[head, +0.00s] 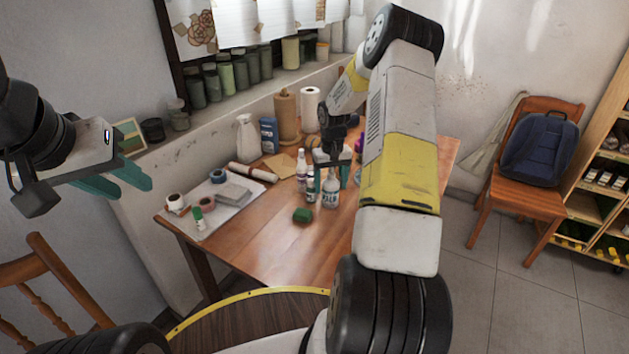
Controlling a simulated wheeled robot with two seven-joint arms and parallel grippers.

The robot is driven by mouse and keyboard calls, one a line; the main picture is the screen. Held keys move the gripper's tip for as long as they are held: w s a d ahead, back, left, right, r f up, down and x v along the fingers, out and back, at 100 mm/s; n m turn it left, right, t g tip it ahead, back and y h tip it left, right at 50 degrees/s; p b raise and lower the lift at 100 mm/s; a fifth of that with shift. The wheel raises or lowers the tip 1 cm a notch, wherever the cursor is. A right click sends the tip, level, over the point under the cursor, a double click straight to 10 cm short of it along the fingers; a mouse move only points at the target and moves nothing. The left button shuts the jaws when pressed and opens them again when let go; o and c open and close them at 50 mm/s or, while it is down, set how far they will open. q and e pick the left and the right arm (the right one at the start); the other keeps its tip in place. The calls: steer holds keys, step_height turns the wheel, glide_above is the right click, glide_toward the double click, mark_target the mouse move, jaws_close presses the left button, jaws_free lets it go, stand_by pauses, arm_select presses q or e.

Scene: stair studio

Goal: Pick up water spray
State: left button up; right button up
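A small clear-and-white bottle (330,193), which looks like the water spray, stands upright on the wooden table (275,240) in the head view. My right gripper (331,180) points down directly over it, with its teal fingers apart on either side of the bottle's top. The bottle's top is partly hidden by the gripper, and I cannot tell whether the fingers touch it. My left gripper (136,188) is at the far left, off the table, with its teal fingers apart and nothing between them.
Small bottles (302,170) stand close left of my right gripper. A green sponge-like block (302,215) lies in front. The table's front is clear. A chair (525,180) stands right.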

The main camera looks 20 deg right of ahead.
steer(key=c, duration=1.4)
steer(key=shift+o, duration=0.2)
steer(key=shift+r, duration=0.1)
